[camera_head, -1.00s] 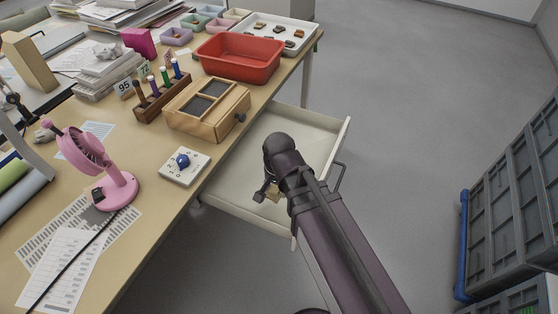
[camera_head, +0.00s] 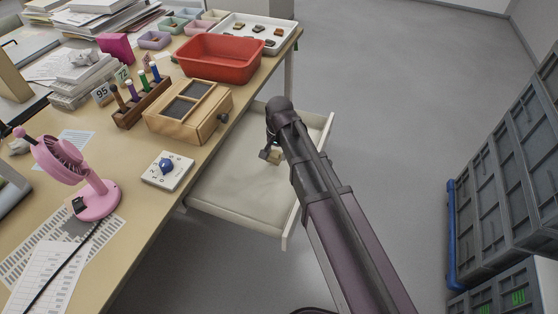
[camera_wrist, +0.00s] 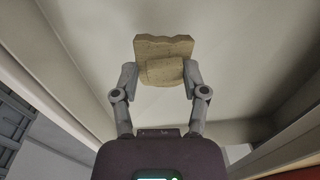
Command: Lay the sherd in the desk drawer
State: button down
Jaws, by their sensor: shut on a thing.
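The sherd (camera_wrist: 163,52) is a tan, rough-edged piece. In the wrist view it sits between the two fingers of my gripper (camera_wrist: 160,75), which is shut on it. In the head view the sherd (camera_head: 276,157) shows small beside my arm, over the open desk drawer (camera_head: 237,193). The drawer is cream-coloured and pulled out from the desk. Its pale floor (camera_wrist: 235,70) fills much of the wrist view behind the sherd. I cannot tell whether the sherd touches the drawer floor. My arm covers part of the drawer's right side.
The desk (camera_head: 130,235) holds a wooden box (camera_head: 190,108), a white dial block (camera_head: 167,171), a pink fan (camera_head: 75,175) and a red tray (camera_head: 220,60). Grey crates (camera_head: 505,175) stand at the right. The drawer's left part is clear, and open floor lies beyond it.

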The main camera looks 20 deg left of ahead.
aim_at(277, 159)
jog(key=shift+w, duration=0.15)
jog(key=shift+f+b, duration=1.8)
jog(key=shift+f, duration=0.15)
jog(key=shift+c, duration=0.6)
grip_release()
jog(key=shift+r, duration=0.2)
jog(key=r+p, duration=1.2)
jog(key=shift+s+d, duration=0.2)
jog(key=shift+d, duration=0.15)
